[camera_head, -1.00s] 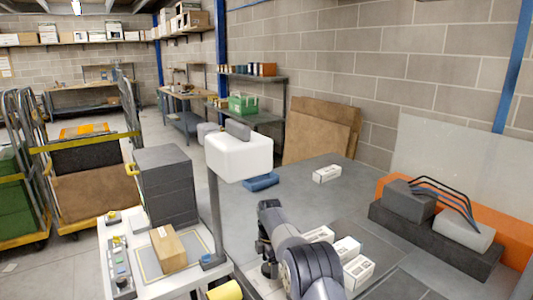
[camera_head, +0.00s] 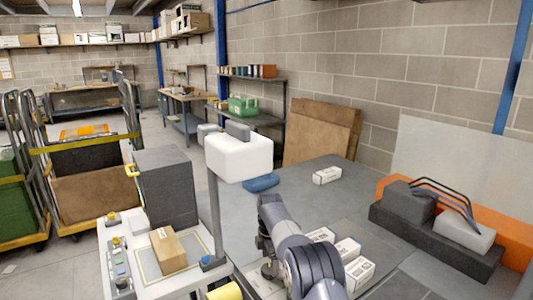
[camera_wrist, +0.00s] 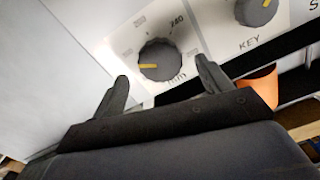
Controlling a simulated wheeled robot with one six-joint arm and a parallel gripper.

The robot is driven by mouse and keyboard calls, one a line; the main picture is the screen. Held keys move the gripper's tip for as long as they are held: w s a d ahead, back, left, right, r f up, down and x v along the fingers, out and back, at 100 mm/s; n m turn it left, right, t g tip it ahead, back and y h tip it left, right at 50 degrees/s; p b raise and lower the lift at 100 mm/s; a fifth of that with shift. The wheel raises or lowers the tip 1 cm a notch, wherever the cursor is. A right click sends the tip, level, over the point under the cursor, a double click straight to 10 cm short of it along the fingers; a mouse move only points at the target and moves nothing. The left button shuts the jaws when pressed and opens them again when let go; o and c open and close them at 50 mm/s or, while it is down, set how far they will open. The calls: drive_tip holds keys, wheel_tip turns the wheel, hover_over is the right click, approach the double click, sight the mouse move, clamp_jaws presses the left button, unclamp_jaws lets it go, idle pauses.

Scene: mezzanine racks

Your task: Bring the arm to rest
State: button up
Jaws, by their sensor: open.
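My arm (camera_head: 310,265) rises from the bottom of the head view and bends over the near edge of the grey table. The head view does not show my gripper's fingers clearly. In the wrist view my gripper (camera_wrist: 161,72) is open, its two dark fingers apart with nothing held between them. Beyond the fingers is a pale panel with a dark round knob (camera_wrist: 160,59) with a yellow mark. A second knob (camera_wrist: 256,10) labelled KEY is at the top right. I cannot tell whether the fingers touch the panel.
Several white boxes (camera_head: 347,249) lie close to my arm on the grey table (camera_head: 300,195). A white-headed post (camera_head: 238,157) stands left of the arm, beside a cart with a brown box (camera_head: 169,250) and dark stack (camera_head: 166,187). A dark block fixture (camera_head: 435,240) is at right.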

sight(270, 268)
wheel_tip(270, 268, up, 7)
wheel_tip(270, 268, down, 11)
drive_tip(key=shift+r+p, duration=0.1)
drive_tip(key=shift+p, duration=0.35)
drive_tip(key=shift+r+m, duration=0.15)
drive_tip(key=shift+m, duration=0.75)
drive_tip(key=m, duration=0.4)
drive_tip(key=m+p, duration=0.1)
drive_tip(key=m, duration=0.5)
drive_tip(key=shift+p, duration=0.35)
wheel_tip(270, 268, up, 11)
drive_tip(key=b, duration=0.1)
drive_tip(key=shift+b, duration=0.3)
